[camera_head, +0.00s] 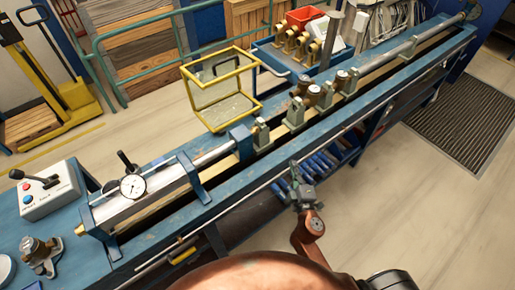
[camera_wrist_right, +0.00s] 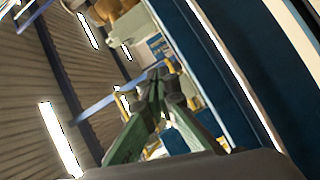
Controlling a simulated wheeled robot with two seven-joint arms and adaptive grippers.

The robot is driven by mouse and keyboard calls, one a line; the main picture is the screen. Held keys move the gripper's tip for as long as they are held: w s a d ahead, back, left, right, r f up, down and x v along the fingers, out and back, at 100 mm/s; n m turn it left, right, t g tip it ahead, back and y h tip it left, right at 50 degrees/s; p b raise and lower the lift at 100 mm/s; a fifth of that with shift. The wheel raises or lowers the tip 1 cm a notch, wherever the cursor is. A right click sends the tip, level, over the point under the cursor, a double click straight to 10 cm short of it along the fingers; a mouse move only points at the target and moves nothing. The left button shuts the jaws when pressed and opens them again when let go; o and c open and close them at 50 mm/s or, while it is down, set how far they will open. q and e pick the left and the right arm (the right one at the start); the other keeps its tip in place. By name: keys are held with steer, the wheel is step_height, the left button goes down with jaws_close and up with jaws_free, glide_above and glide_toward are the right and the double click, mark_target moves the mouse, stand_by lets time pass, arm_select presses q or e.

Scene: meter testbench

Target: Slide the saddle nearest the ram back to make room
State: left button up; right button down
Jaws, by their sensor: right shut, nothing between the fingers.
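The saddle nearest the ram (camera_head: 262,135) is a small grey-green block with a tan top, on the bench rails just right of the blue crosshead bracket (camera_head: 241,144). The silver ram (camera_head: 160,183) lies left of that bracket. My right gripper (camera_head: 295,168) is in front of the bench's near edge, apart from the saddle and to its lower right. Its fingers (camera_wrist_right: 158,82) are closed together and empty in the right wrist view. My left gripper is not in view.
Other saddles (camera_head: 295,116) stand farther right along the rails, some beside dark brown round parts (camera_head: 314,95). A dial gauge (camera_head: 132,187) sits by the ram. Blue-handled tools (camera_head: 318,163) lie below the near edge.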

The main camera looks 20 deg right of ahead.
mark_target(258, 148)
steer(key=w+a+n+y, duration=0.1)
steer(key=a+n, duration=0.1)
steer(key=a, duration=0.1)
steer(key=w+a+n+y, duration=0.1)
steer(key=a+n+y, duration=0.1)
steer(key=a, duration=0.1)
steer(key=w+a+n+t+y, duration=0.1)
steer(key=a+n, duration=0.1)
steer(key=a, duration=0.1)
steer(key=shift+a+r+y, duration=0.1)
steer(key=shift+a+y, duration=0.05)
steer(key=shift+y, duration=0.15)
steer(key=shift+w+a+n, duration=0.2)
steer(key=shift+a+n, duration=0.1)
steer(key=w, duration=0.6)
steer(key=w+a, duration=0.1)
steer(key=w, duration=0.2)
steer(key=shift+w+p, duration=0.2)
steer(key=shift+p, duration=0.1)
steer(key=shift+d, duration=0.1)
